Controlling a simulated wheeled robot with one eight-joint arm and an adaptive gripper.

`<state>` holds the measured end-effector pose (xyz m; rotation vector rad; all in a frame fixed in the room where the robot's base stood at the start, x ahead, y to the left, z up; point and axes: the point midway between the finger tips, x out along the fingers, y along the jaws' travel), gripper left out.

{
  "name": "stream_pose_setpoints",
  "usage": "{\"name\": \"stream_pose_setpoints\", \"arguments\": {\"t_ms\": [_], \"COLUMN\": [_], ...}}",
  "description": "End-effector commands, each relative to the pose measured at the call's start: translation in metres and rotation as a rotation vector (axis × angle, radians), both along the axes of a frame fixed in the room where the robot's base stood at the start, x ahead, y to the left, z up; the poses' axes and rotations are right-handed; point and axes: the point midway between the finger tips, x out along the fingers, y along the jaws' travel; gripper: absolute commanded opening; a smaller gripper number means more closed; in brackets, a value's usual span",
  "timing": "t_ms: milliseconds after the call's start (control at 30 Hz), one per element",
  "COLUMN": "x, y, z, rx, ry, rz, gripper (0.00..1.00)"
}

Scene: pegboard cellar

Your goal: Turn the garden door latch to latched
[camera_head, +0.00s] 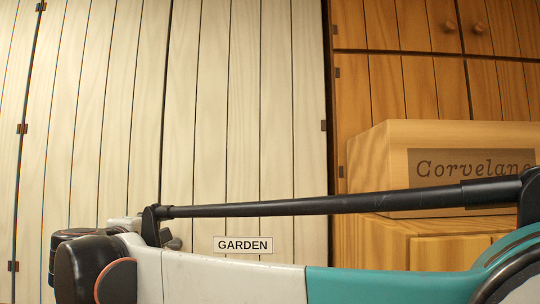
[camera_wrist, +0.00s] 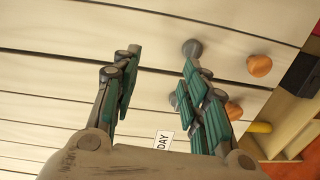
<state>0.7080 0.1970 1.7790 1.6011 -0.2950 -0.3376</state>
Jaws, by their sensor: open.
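Pale planked doors (camera_head: 205,100) fill the left and middle of the head view. A GARDEN label (camera_head: 243,245) is on them, just above my arm. In the wrist view a grey round knob (camera_wrist: 192,48) stands on the pale boards; I cannot tell whether it is the garden latch. My gripper (camera_wrist: 160,62) is open, its green-padded fingers spread with nothing between them. The grey knob is beside the tip of the right finger; I cannot tell if they touch. My gripper is not distinguishable in the head view.
Two orange knobs (camera_wrist: 258,66) are right of the gripper, one partly behind the finger. A wooden Corvelane box (camera_head: 390,150) stands on a wooden unit at right, before brown cabinet doors (camera_head: 385,85).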

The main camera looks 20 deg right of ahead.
Motion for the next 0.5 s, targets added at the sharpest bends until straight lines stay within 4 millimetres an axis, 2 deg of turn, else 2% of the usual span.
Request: {"name": "stream_pose_setpoints", "arguments": {"t_ms": [500], "x": [-0.032], "y": [0.012], "z": [0.0], "rx": [0.0], "ry": [0.0], "rz": [0.001], "gripper": [0.4]}}
